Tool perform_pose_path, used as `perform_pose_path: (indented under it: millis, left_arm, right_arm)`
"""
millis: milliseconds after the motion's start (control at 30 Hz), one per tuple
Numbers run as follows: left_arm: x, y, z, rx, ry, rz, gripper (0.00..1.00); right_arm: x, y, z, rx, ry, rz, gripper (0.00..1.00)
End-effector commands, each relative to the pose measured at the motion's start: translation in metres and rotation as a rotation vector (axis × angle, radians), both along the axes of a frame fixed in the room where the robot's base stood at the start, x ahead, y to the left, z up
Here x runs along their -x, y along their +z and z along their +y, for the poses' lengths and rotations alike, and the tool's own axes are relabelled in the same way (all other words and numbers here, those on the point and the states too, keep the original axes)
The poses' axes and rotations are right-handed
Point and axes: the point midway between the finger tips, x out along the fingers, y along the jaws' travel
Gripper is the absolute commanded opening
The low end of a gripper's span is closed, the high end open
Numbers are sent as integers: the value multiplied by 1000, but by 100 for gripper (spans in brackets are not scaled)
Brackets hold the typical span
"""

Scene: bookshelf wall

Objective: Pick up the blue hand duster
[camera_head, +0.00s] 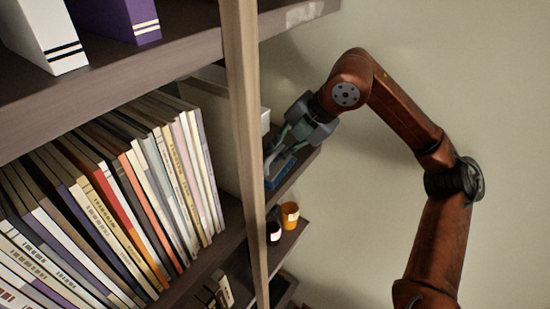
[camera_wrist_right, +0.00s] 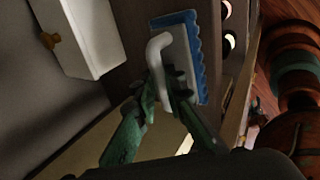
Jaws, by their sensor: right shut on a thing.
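The blue hand duster (camera_head: 281,173) is on the shelf by the wall in the head view, partly hidden behind my gripper. In the right wrist view it shows a blue scalloped edge (camera_wrist_right: 201,60) around a pale back, with a bent white handle (camera_wrist_right: 155,52). My right gripper (camera_head: 276,146) reaches in from the right, over the duster. In the wrist view its green fingers (camera_wrist_right: 168,88) are closed around the near end of the handle. I cannot tell whether the duster still touches the shelf. My left gripper is not in view.
A white box (camera_wrist_right: 88,35) stands next to the duster. A wooden upright (camera_head: 245,130) separates this shelf from a row of leaning books (camera_head: 130,190). Orange (camera_head: 290,215) and dark (camera_head: 273,233) jars sit on a lower shelf. The wall at right is bare.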

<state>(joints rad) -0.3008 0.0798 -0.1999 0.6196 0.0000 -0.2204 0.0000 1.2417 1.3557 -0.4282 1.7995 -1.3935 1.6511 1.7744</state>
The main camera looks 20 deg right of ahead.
Motion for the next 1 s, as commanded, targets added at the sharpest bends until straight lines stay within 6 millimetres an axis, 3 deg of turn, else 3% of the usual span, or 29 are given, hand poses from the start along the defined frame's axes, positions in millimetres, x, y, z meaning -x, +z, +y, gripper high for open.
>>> perform_pose_path:
  millis: [267, 500, 1000]
  left_arm:
    - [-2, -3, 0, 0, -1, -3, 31]
    - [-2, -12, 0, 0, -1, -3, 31]
    - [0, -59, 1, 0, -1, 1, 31]
  right_arm:
    - [0, 10, 0, -1, -1, -3, 0]
    - [1, 37, 0, -2, -1, -4, 0]
    - [97, 31, -70, 1, -7, -1, 0]
